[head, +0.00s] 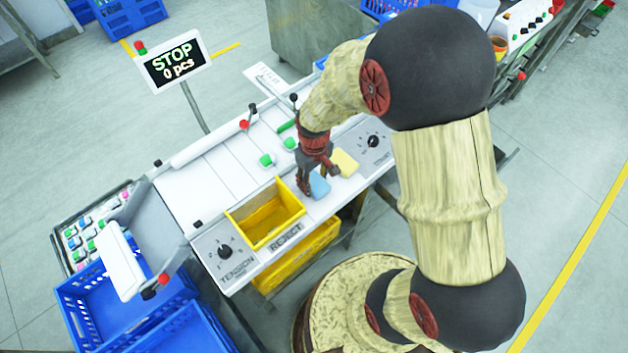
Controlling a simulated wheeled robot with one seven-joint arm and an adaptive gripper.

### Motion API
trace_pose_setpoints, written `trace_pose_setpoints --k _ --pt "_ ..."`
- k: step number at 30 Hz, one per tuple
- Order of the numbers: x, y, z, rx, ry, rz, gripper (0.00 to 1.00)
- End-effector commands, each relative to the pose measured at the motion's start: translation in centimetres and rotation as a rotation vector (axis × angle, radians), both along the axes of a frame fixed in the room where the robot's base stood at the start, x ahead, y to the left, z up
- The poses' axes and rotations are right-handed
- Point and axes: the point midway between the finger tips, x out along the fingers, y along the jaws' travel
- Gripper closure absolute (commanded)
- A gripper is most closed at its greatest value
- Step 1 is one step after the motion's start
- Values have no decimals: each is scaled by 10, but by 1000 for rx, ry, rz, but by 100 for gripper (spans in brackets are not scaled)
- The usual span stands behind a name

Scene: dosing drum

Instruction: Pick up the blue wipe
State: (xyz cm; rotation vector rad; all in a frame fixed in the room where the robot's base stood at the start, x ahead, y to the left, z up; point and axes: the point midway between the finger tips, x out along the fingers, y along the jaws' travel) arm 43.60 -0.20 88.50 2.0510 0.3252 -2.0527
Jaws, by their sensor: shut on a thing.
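The blue wipe (319,186) shows as a light blue patch at the front of the white machine top, right of the yellow reject bin. My gripper (306,188) points down over it, and its fingers cover the wipe's left part. The gripper is shut on the blue wipe. I cannot tell whether the wipe is clear of the surface. A yellow wipe (344,163) lies just right of the gripper, close beside it.
The yellow reject bin (234,220) stands left of the gripper. Knobs marked TENSION (225,251) and REJECT-side dial (373,141) flank the front. A sign (174,62) reads STOP, 0 pcs. Blue crates (88,312) stand lower left.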

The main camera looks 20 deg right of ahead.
Motion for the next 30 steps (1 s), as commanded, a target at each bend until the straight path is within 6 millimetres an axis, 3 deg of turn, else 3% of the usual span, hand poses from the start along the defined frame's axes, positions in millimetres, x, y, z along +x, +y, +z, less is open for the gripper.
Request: trace_pose_setpoints --k 5,9,17,24,30 --pt "0 0 14 0 -1 0 70" --pt "-1 0 37 0 -3 0 70" --pt "-51 1 96 0 -5 0 70" --pt "-103 3 115 0 -3 0 70" --pt "-129 3 126 -1 -1 0 70"
